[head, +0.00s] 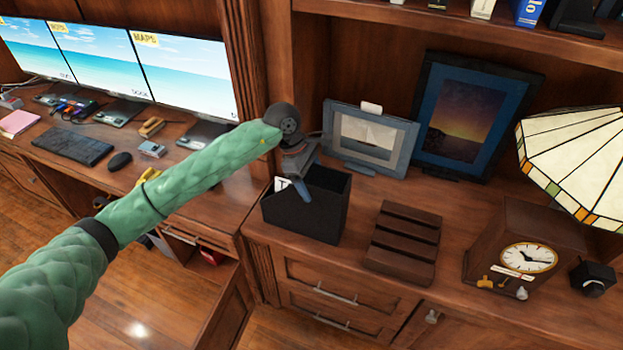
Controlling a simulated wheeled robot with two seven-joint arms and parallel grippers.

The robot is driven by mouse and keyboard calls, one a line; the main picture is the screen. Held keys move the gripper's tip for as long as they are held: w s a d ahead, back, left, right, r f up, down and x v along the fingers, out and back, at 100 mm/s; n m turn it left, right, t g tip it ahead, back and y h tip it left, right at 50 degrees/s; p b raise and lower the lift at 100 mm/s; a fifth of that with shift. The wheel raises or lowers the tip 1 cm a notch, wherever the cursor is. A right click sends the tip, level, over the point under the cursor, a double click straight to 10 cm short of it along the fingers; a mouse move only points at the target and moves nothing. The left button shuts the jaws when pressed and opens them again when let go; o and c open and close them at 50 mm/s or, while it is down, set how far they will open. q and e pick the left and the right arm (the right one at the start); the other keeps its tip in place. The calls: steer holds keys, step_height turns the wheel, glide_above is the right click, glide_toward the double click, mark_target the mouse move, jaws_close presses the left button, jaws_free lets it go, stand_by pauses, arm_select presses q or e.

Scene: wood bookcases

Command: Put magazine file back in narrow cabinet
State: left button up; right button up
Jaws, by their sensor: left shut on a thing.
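The black magazine file (318,213), an open-topped box with a white label on its left side, stands upright on the wooden counter near its left end. The gripper's fingers partly cover the rim, so the exact grip is hard to see. A low wooden compartment (232,310) under the desk, left of the counter, may be the narrow cabinet; I cannot tell for sure. My right gripper is out of view.
A dark slatted wooden holder (403,240) stands just right of the file. Behind are a framed picture (370,140) and a larger blue frame (466,118). A clock (525,256) and stained-glass lamp (580,165) stand right. Monitors (180,72) and a keyboard (72,146) fill the left desk.

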arm_select(q)
steer(key=shift+f, duration=0.1)
steer(key=o, duration=1.7)
